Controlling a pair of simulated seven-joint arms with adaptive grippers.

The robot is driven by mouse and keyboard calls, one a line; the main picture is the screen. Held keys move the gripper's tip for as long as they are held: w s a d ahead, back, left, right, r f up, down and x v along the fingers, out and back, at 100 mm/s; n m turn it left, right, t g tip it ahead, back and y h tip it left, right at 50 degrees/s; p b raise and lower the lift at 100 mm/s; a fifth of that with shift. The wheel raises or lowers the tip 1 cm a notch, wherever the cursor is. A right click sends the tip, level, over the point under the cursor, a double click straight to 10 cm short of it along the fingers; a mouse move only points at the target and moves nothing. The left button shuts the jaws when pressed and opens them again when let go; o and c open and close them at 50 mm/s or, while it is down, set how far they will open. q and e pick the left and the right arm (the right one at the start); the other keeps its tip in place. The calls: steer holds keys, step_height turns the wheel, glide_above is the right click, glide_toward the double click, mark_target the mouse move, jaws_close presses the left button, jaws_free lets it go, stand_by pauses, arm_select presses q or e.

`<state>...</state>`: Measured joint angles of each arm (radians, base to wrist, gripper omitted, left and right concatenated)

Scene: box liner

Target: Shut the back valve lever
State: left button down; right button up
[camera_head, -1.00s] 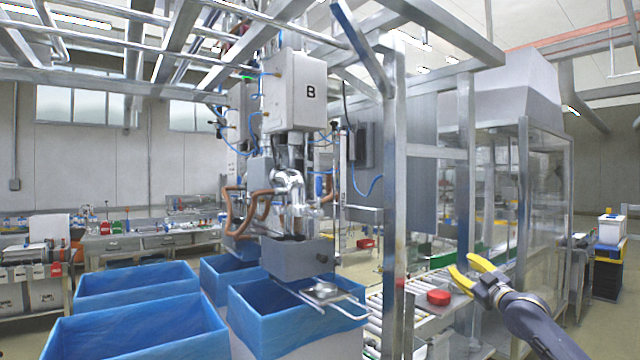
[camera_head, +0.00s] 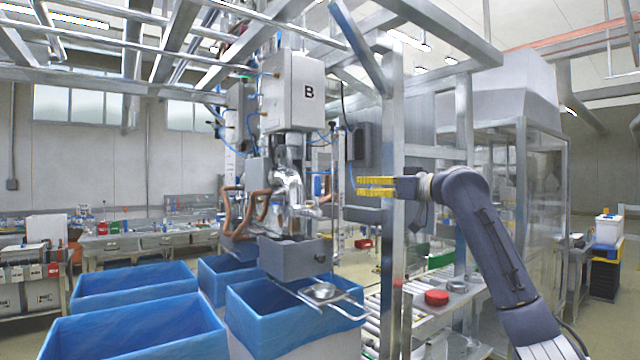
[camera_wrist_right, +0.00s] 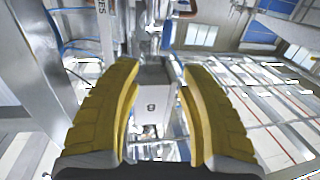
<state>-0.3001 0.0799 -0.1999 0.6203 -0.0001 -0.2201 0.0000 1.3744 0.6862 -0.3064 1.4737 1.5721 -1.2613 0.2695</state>
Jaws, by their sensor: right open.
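The filling machine (camera_head: 292,88) marked B hangs from the frame, with shiny metal valve pipes (camera_head: 290,188) and brown curved tubes (camera_head: 232,208) below its box. A small blue part (camera_head: 318,186) shows just right of the pipes. I cannot tell which part is the back valve lever. My right gripper (camera_head: 359,186) has yellow fingers pointing left toward the pipes, apart from them in the picture. In the right wrist view my right gripper (camera_wrist_right: 160,72) is open and empty, with the grey machine body (camera_wrist_right: 153,100) visible between its fingers. My left gripper is not in view.
Blue-lined boxes (camera_head: 297,341) stand under and left of the machine. A metal post (camera_head: 393,240) rises beside my right gripper. A roller conveyor (camera_head: 385,300) with a red lid (camera_head: 437,297) runs below it. A grey block (camera_head: 295,258) hangs under the pipes.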

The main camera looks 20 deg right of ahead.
mark_target(320, 182)
steer(key=x, duration=1.1)
steer(key=a+x, duration=0.1)
steer(key=x, duration=0.5)
steer(key=shift+s+a+r, duration=0.1)
steer(key=shift+a+r, duration=0.1)
steer(key=shift+r, duration=0.2)
steer(key=shift+c, duration=0.3)
jaws_close()
